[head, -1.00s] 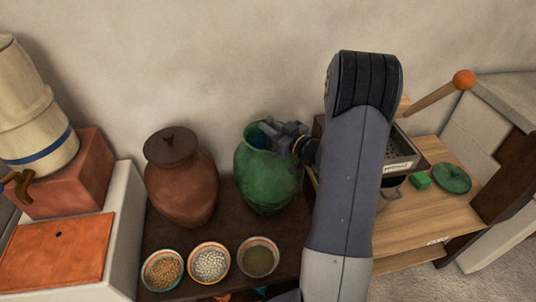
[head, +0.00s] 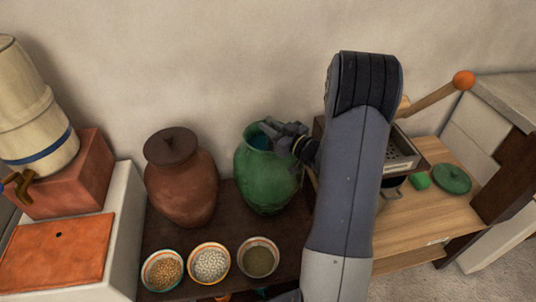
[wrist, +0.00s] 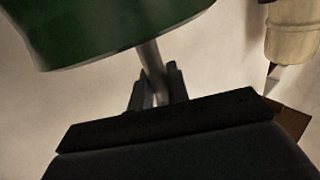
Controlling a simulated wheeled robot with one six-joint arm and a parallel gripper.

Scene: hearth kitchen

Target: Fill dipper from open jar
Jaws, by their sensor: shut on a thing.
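The open green jar (head: 266,180) stands upright on the dark shelf, with blue showing inside its mouth. In the wrist view the jar's green side (wrist: 110,28) fills the upper left. My gripper (head: 272,130) is at the right side of the jar's mouth. In the wrist view my gripper (wrist: 155,88) is shut on a thin grey rod, the dipper's handle (wrist: 152,56), which runs up behind the jar's green edge. The dipper's cup is hidden, and I cannot tell how full it is. A green lid (head: 452,179) lies on the wooden counter at right.
A lidded brown jar (head: 181,185) stands just left of the green jar. Three bowls of grain or seeds, the middle one white (head: 210,263), line the shelf front.

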